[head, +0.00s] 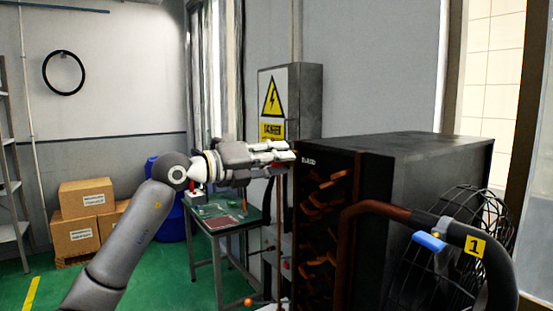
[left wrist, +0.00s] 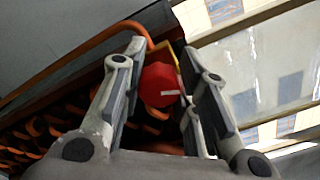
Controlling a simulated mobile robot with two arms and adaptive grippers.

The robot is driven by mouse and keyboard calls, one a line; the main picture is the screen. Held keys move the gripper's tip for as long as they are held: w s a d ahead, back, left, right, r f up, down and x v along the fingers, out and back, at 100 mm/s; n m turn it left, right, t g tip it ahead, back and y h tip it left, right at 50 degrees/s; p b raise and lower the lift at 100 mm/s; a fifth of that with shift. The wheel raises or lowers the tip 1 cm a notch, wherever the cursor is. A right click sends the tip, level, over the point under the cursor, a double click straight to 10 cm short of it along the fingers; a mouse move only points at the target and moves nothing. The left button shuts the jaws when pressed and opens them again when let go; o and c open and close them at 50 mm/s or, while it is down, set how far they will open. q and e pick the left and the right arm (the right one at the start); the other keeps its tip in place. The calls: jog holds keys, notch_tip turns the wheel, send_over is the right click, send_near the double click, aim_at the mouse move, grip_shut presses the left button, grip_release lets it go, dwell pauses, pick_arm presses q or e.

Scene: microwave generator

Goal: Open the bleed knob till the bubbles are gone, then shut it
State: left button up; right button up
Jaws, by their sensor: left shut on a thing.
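The red bleed knob (left wrist: 160,85), with a white mark on its face, sits between the two fingers of my left gripper (left wrist: 163,68) in the left wrist view. The fingers are shut on it. In the head view my left gripper (head: 291,153) reaches the upper left front edge of the black cabinet (head: 420,150), beside a white label reading "BLEED" (head: 309,161). I cannot make out any bubbles in either view. My right gripper is not in view.
A pipe with a blue lever (head: 429,242) and a yellow "1" tag (head: 475,246) curves before the cabinet, near a wire fan guard (head: 480,210). Behind are a small table (head: 222,228), an electrical box (head: 305,100) and cardboard boxes (head: 84,196). Green floor is open at left.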

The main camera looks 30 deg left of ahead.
pick_arm(q)
jog(key=n, duration=0.5)
jog(key=shift+n, duration=0.3)
jog(key=shift+f+n+p, duration=0.15)
jog(key=shift+n+p, duration=0.25)
jog(key=shift+n, duration=1.7)
jog(key=o, duration=1)
jog(key=shift+a, duration=0.1)
jog(key=shift+v, duration=5.95)
